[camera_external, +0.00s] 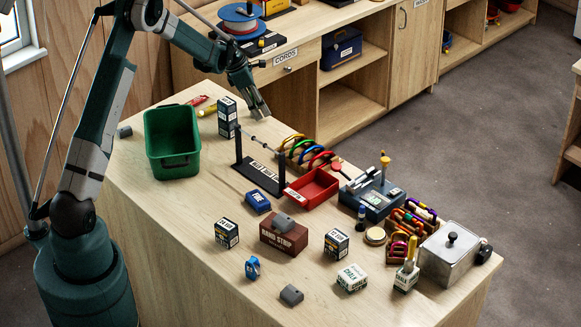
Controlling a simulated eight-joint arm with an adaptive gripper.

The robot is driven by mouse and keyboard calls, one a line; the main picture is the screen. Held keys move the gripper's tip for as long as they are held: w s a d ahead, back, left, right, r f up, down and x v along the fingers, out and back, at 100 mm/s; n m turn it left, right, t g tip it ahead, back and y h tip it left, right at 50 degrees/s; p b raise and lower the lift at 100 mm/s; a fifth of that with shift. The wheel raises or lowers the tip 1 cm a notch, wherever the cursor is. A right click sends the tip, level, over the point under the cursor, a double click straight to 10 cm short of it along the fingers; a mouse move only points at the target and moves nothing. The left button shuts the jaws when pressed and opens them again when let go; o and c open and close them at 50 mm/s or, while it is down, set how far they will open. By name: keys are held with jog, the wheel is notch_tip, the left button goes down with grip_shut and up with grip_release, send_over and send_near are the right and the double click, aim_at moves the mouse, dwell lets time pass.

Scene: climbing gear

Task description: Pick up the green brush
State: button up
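I cannot make out a green brush for certain. My gripper (263,112) hangs above the far edge of the bench, right of the tall dark box (227,117) and behind the black stand (258,178). It points down and appears to hold nothing. Its fingers are too small to show whether they are open or shut.
The wooden bench (180,240) has clear room at its front left. A red tray (312,188), a blue-grey device (372,197), a metal box (447,257) and several small boxes crowd its middle and right. Shelves with a cord spool (240,20) stand behind.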

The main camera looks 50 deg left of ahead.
jog(key=c, duration=1)
jog(key=shift+o, duration=0.2)
jog(key=shift+r, duration=0.1)
jog(key=shift+r, duration=4.95)
